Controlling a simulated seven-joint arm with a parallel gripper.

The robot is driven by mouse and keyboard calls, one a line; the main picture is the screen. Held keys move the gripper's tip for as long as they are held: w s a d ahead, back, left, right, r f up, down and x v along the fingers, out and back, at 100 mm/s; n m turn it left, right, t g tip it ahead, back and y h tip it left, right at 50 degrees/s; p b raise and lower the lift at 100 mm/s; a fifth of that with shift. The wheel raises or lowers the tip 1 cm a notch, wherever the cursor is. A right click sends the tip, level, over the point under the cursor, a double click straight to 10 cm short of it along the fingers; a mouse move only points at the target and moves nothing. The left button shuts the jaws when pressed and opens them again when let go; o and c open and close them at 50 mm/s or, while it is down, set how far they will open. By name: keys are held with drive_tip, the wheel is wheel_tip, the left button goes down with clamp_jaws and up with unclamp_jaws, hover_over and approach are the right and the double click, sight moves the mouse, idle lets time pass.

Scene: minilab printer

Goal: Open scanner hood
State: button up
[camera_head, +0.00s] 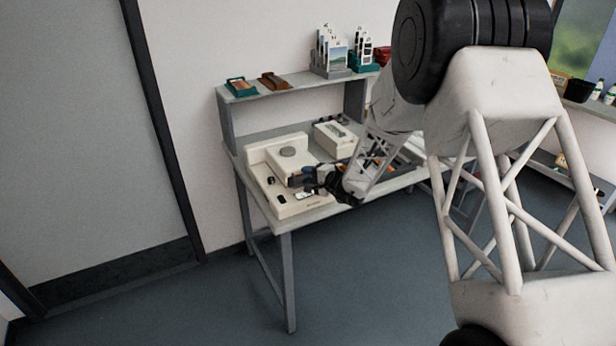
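A cream machine (262,166) that looks like the scanner sits on the left end of the grey workbench.
A smaller cream box (333,140) stands behind on the bench (283,222). The upper shelf (300,84) holds a teal tray (241,87), a brown tray (272,81) and card holders (333,58). My arm hides the bench's right part. The floor at front left is clear.

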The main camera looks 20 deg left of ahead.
drive_tip(key=shift+a, duration=0.15)
clamp_jaws()
drive_tip(key=shift+r, duration=0.15)
idle(0.4)
